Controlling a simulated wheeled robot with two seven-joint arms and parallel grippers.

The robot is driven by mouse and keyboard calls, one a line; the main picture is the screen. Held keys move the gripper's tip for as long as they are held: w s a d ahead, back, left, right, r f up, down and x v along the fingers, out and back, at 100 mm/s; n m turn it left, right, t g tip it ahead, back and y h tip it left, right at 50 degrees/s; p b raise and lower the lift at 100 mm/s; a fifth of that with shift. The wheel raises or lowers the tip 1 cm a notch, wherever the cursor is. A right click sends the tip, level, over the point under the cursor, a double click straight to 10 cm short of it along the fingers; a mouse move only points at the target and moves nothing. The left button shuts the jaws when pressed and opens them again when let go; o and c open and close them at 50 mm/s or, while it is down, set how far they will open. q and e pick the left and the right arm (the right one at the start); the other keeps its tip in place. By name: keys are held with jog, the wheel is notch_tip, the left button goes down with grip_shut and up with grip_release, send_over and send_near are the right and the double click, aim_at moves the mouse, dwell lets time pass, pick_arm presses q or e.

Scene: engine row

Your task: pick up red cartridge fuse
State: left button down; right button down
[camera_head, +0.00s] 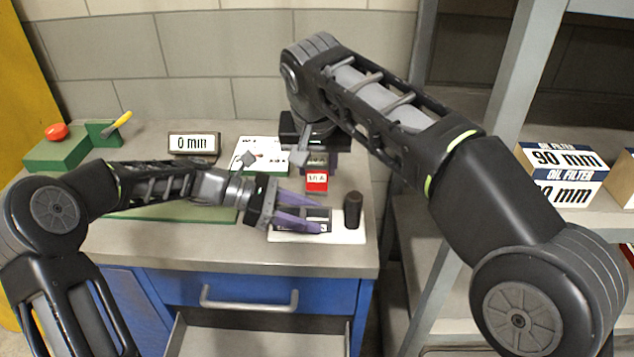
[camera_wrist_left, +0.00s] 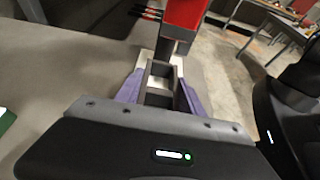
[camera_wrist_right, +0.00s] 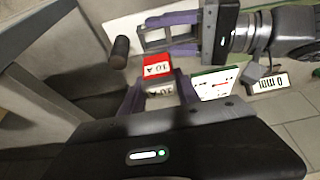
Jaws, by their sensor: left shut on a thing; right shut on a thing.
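The red cartridge fuse (camera_head: 317,181), labelled 10 A, is held in my right gripper (camera_head: 316,161). The right wrist view shows its red end (camera_wrist_right: 157,66) sticking out beyond the purple fingers, and the left wrist view shows its red part (camera_wrist_left: 185,12). My left gripper (camera_head: 316,217) is shut on a dark fuse holder (camera_head: 317,213) on a white plate (camera_head: 345,236). The holder (camera_wrist_left: 160,80) has open compartments in the left wrist view. The fuse is near the holder, on its back side in the head view; I cannot tell whether they touch.
A dark upright handle (camera_head: 353,210) stands beside the holder. A 0 mm display (camera_head: 193,143), a white printed board (camera_head: 262,152) and a green box with a red button (camera_head: 56,131) are on the bench. A shelf with oil filter boxes (camera_head: 565,160) is at right. The drawer (camera_head: 262,335) below is open.

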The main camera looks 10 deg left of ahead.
dwell(0.7)
pick_arm(q)
jog(key=c, duration=0.6)
grip_release()
jog(key=shift+c, duration=0.2)
jog(key=v, duration=1.2)
jog(key=shift+r, duration=0.1)
jog(key=shift+s, duration=0.1)
